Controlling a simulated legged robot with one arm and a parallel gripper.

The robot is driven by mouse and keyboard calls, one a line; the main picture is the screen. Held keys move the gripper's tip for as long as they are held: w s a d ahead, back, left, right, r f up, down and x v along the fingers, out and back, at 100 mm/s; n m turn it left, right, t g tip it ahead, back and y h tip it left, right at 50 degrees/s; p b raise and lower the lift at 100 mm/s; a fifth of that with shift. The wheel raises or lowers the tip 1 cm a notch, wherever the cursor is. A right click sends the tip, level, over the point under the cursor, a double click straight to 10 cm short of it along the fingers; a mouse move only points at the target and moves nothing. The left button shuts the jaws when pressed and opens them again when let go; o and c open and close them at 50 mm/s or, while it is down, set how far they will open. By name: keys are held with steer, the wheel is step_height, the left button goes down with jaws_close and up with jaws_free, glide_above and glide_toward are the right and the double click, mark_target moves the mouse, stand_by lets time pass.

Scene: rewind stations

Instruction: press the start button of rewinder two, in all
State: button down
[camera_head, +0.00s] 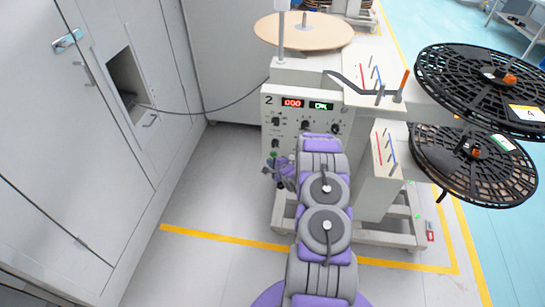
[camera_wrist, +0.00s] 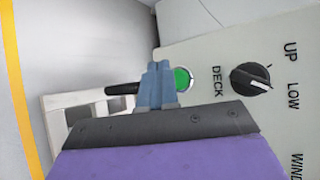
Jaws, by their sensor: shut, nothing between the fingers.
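Rewinder two (camera_head: 268,125) stands mid-picture in the head view, marked "2" on its front panel. The panel has a red display (camera_head: 292,103), a green display reading OK (camera_head: 321,105) and several dark knobs. A round green button (camera_wrist: 184,80) shows in the wrist view, beside the DECK knob (camera_wrist: 250,78), partly covered by my fingers. It shows small at the panel's lower left in the head view (camera_head: 274,156). My gripper (camera_wrist: 158,68) is shut and empty, its blue-grey tips beside the green button. I cannot tell whether they touch it.
A black bar (camera_wrist: 122,88) sticks out left of my fingers in the wrist view. Black reels (camera_head: 480,165) overhang the machine's right side. Grey cabinets (camera_head: 60,130) line the left. Yellow floor lines (camera_head: 215,237) run around the machine; the floor at left is clear.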

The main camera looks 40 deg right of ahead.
steer(key=shift+d, duration=0.25)
stand_by(0.7)
steer(key=shift+d, duration=0.1)
steer(key=shift+w+d+p, duration=0.25)
steer(key=shift+d+p, duration=0.15)
steer(key=shift+d, duration=0.15)
steer(key=shift+a, duration=0.2)
